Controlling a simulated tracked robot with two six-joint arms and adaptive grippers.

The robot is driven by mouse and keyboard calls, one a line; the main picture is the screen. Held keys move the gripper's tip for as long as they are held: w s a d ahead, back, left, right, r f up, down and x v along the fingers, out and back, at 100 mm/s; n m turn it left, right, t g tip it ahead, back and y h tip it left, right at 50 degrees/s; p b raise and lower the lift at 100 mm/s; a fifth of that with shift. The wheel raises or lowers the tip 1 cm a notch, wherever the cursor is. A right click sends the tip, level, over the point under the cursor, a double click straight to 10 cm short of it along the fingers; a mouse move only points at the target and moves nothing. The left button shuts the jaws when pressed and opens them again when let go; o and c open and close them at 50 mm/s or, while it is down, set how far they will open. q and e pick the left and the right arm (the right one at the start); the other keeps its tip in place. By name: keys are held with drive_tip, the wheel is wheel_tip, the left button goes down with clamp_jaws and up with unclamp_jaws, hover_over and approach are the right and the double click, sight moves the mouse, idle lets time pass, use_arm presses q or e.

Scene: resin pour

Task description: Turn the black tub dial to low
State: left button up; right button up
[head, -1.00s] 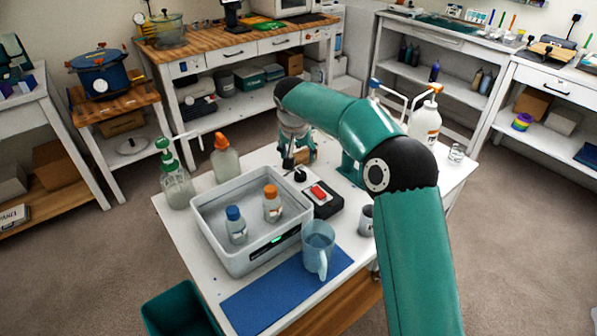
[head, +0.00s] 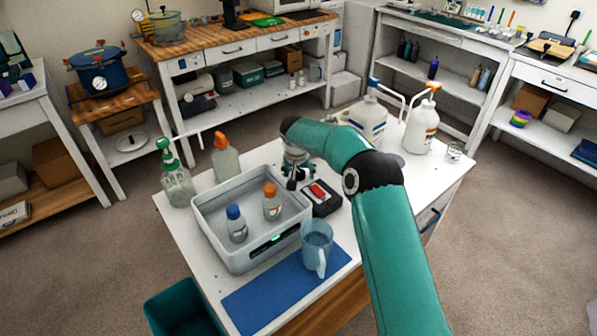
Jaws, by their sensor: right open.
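The grey tub (head: 215,238) stands on the white table, with a blue-capped bottle (head: 236,224) and an orange-capped bottle (head: 271,203) inside and a green display on its front. A black control box (head: 325,208) with a red switch (head: 318,190) sits at its right side. My right gripper (head: 293,183) is open and points down at the far end of this box, just behind the tub's back right corner. The black dial is hidden by my gripper, and I cannot tell whether the fingers touch it. My left gripper is not in view.
A clear pitcher (head: 317,246) stands on the blue mat (head: 262,302) in front. Spray bottles (head: 175,178) stand at the back left. White jugs (head: 420,128) and a small glass (head: 454,152) stand at the back right. A teal bin (head: 183,310) is below the table.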

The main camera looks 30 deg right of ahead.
drive_tip(key=c, duration=1)
drive_tip(key=shift+a, duration=0.1)
drive_tip(key=shift+c, duration=0.7)
drive_tip(key=shift+n, duration=0.4)
drive_tip(key=n, duration=0.1)
drive_tip(key=n+y, duration=0.1)
drive_tip(key=shift+d+n+t, duration=0.25)
drive_tip(key=shift+n+t, duration=0.05)
drive_tip(key=shift+t, duration=0.1)
drive_tip(key=n+y, duration=0.1)
drive_tip(key=n, duration=0.2)
drive_tip(key=shift+d+r, duration=0.1)
drive_tip(key=shift+n+y+p, duration=0.4)
drive_tip(key=shift+n+y, duration=0.3)
drive_tip(key=shift+n, duration=1)
